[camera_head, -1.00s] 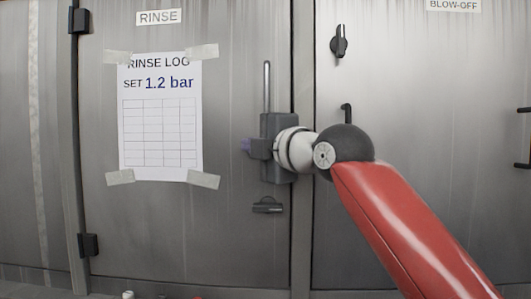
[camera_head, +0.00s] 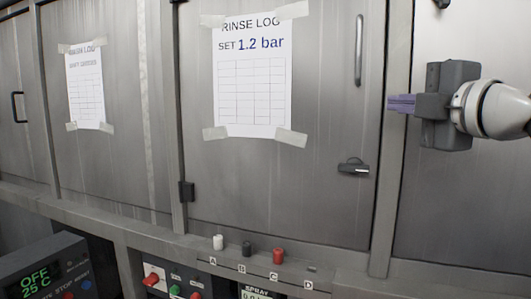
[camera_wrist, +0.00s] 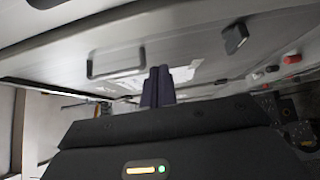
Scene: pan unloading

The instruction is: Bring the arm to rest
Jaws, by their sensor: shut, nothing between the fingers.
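My gripper (camera_head: 402,103) is at the right of the head view, in front of the metal cabinet doors. Its purple fingers are together with nothing between them and point left in the picture. In the wrist view the closed fingers (camera_wrist: 158,86) stand up in front of a grey door surface. My pale wrist link shows behind the gripper at the right edge of the head view; the rest of my arm is outside that view. Whether the fingers touch the door cannot be told.
The rinse door (camera_head: 320,185) has a vertical handle (camera_head: 359,50), a latch (camera_head: 353,167) and a taped rinse log (camera_head: 253,90). Below, a ledge carries a white knob (camera_head: 218,242), a black knob (camera_head: 248,249) and a red knob (camera_head: 278,256). A control box (camera_head: 45,270) stands lower left.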

